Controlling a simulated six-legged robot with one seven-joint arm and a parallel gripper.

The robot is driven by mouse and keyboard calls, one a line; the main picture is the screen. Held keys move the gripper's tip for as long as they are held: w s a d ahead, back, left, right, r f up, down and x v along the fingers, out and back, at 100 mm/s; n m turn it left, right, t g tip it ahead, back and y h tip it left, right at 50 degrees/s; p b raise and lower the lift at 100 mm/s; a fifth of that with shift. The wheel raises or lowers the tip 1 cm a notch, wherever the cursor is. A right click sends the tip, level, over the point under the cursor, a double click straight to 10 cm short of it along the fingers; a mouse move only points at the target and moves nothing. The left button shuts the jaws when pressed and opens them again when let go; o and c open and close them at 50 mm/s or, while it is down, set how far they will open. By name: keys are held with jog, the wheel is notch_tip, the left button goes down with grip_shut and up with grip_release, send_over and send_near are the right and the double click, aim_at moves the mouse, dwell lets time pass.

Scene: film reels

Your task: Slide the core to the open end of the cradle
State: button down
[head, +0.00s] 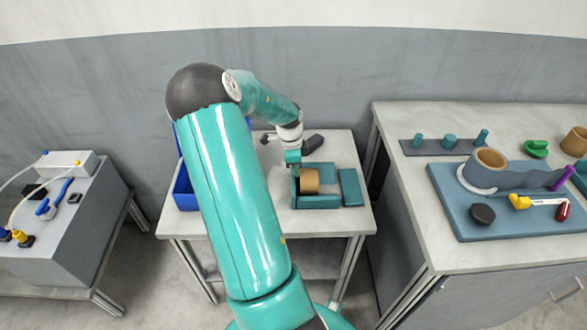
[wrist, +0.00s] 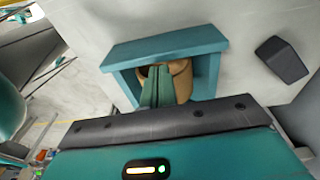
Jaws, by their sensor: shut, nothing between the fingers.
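The teal cradle (head: 320,202) stands on the small middle table. The tan, ring-shaped core (head: 309,182) sits inside it, towards its left part in the head view. The core (wrist: 181,78) and the cradle (wrist: 165,47) also show in the wrist view. My gripper (head: 294,171) points down at the left side of the core. In the wrist view my green fingers (wrist: 157,88) are together with nothing between them, and they overlap the core. I cannot tell whether they touch it. The lower part of the cradle is hidden behind my wrist there.
A teal block (head: 351,187) lies at the cradle's right side. A dark block (head: 313,143) lies behind it. A blue bin (head: 185,192) stands at the table's left, partly behind my arm. A bench (head: 405,185) with several parts stands to the right. The table's front strip is clear.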

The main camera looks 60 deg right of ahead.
aim_at(307, 173)
jog(key=shift+s+d, duration=0.45)
jog(key=shift+s, duration=0.4)
jog(key=shift+s+d, duration=0.45)
jog(key=shift+s, duration=0.45)
jog(key=shift+s+d, duration=0.45)
jog(key=shift+s, duration=0.4)
jog(key=shift+w+a, duration=0.3)
jog(key=shift+w, duration=0.25)
jog(key=shift+w+a, duration=0.25)
jog(key=shift+w, duration=0.3)
jog(key=shift+r, duration=3)
